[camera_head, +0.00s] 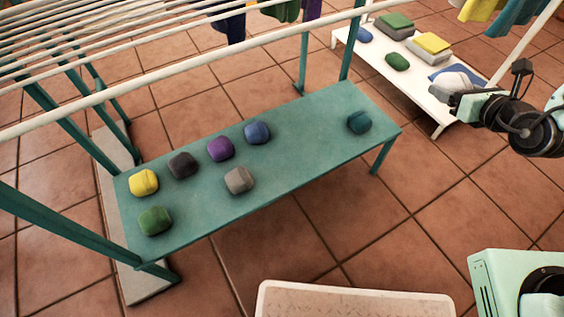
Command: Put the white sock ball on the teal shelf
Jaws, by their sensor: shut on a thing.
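The teal shelf (300,130) stretches across the middle, under a drying rack. Yellow, dark, purple, blue, green, grey and teal sock balls lie on it. My gripper (455,92) is at the right, over the near end of a white low shelf. It is shut on a whitish rounded thing, which looks like the white sock ball (452,81). The gripper's body hides part of the ball. I cannot tell whether the ball touches the cloth behind it.
The white shelf (441,117) holds folded green and yellow cloths, a blue cloth (458,73), and green and blue sock balls. The teal shelf is bare between the blue and teal balls (359,122). Rack rails (190,66) run above its left part.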

